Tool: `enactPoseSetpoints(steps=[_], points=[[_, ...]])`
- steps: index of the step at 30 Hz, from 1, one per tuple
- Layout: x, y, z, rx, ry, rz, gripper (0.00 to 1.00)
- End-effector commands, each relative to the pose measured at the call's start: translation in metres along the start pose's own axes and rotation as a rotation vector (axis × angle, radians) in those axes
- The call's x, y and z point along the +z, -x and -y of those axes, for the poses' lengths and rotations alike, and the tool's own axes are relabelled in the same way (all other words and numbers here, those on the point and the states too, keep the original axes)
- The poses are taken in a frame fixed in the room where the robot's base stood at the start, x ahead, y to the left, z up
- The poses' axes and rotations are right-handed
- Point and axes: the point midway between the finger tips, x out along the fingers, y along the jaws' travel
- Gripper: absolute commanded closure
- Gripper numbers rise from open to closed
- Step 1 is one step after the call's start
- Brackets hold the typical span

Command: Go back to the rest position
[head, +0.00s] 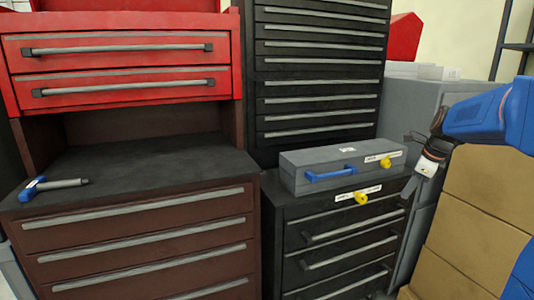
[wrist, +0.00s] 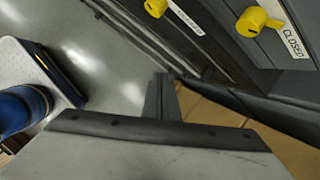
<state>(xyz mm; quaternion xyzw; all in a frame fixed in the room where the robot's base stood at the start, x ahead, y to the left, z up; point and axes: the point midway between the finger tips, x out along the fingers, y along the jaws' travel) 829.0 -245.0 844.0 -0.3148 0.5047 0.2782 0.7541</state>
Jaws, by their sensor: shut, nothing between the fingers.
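My gripper (head: 411,188) hangs at the right in the head view, at the end of my blue arm. It is shut and empty, just right of the low black drawer cabinet (head: 290,240). In the wrist view, the fingers (wrist: 163,98) are together over the grey floor and brown boxes. A grey box (head: 310,160) with a blue handle and a yellow knob (head: 385,162) sits on the low cabinet. A second yellow knob (head: 361,198) is on the cabinet's front. In the wrist view, a yellow knob (wrist: 252,21) shows beside a label reading CLOSED.
Brown boxes (head: 480,190) are stacked right of my gripper, under my arm. A grey cabinet (head: 400,115) stands behind it. At the left is a brown drawer cabinet (head: 140,235) with a blue-handled tool (head: 50,185) on its black top. Red drawers (head: 120,75) rise above it.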

Motion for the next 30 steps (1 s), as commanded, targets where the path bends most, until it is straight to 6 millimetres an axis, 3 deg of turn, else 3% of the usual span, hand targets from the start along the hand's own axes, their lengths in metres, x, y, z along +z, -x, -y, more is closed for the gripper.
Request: enactPoseSetpoints(steps=[3, 14, 21, 30], points=[[0.007, 0.014, -0.046, -0.008, 0.227, -0.009, 1.0], [0.001, 0.038, -0.172, -0.022, 0.914, -0.046, 1.0], [-0.02, 0.042, -0.251, -0.028, 1.37, -0.074, 1.0], [-0.06, 0.033, -0.335, -0.032, 1.931, -0.118, 1.0]])
